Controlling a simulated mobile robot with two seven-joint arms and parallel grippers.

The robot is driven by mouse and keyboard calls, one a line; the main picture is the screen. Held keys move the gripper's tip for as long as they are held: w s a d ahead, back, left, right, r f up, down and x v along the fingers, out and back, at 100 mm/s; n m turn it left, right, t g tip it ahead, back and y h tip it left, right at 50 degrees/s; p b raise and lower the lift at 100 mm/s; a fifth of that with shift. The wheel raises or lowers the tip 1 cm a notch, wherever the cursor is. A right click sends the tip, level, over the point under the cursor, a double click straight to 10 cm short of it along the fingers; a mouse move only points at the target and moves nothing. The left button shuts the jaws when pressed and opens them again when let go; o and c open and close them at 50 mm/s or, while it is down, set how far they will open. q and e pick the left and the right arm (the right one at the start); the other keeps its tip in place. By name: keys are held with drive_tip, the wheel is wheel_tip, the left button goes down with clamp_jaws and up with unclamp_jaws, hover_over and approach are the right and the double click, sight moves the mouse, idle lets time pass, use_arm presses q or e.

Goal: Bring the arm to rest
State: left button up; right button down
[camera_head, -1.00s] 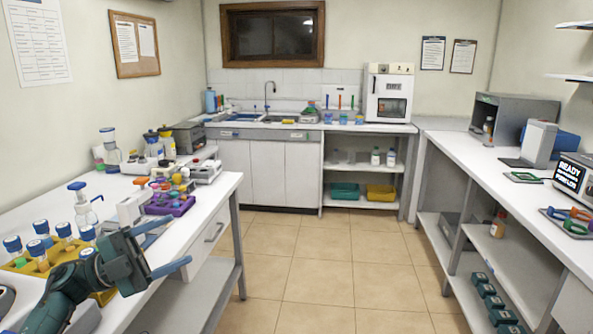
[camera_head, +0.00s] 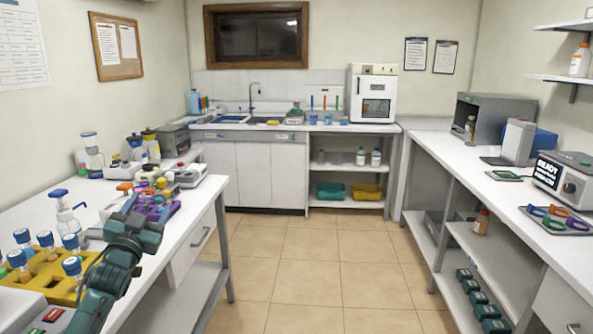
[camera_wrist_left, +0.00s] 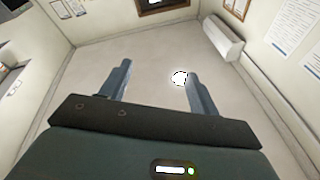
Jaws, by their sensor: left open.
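My left arm (camera_head: 103,285) comes in from the lower left of the head view, its forearm rising beside the left bench. My left gripper (camera_head: 147,208) is at the bench's inner edge, in front of the purple rack. In the left wrist view its two blue-grey fingers (camera_wrist_left: 158,78) stand wide apart with nothing between them. That view looks up at the ceiling and upper walls. My right arm and gripper are not in view.
The left bench (camera_head: 40,208) holds a yellow rack (camera_head: 45,270) of blue-capped vials close beside my forearm. A blue-topped bottle (camera_head: 68,218) and the purple rack (camera_head: 160,212) stand nearby. The floor (camera_head: 310,265) between the benches is clear.

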use_arm(q)
wheel_tip(320, 180, down, 8)
drive_tip(key=a+n+g+y, duration=0.2)
drive_tip(key=g, duration=0.2)
drive_tip(key=s+d+f+g+h, duration=0.2)
drive_tip(key=s+d+f, duration=0.5)
drive_tip(key=s+f, duration=0.4)
drive_tip(key=s+d+f+m+g+h, duration=0.1)
drive_tip(key=s+d+f+g+h, duration=0.1)
drive_tip(key=s+d+f, duration=0.6)
drive_tip(key=s+f, duration=0.2)
drive_tip(key=s, duration=0.1)
drive_tip(key=shift+s+f, duration=0.4)
drive_tip(key=s+d+f+g, duration=0.1)
drive_tip(key=s+d, duration=0.1)
drive_tip(key=s, duration=0.3)
drive_tip(key=s+d+f+h, duration=0.1)
drive_tip(key=s+d, duration=0.1)
drive_tip(key=s, duration=0.4)
drive_tip(key=s+d+f+g, duration=0.1)
drive_tip(key=s+d, duration=0.1)
drive_tip(key=s, duration=0.3)
drive_tip(key=shift+s+d+n+g, duration=0.15)
drive_tip(key=shift+n+g, duration=0.15)
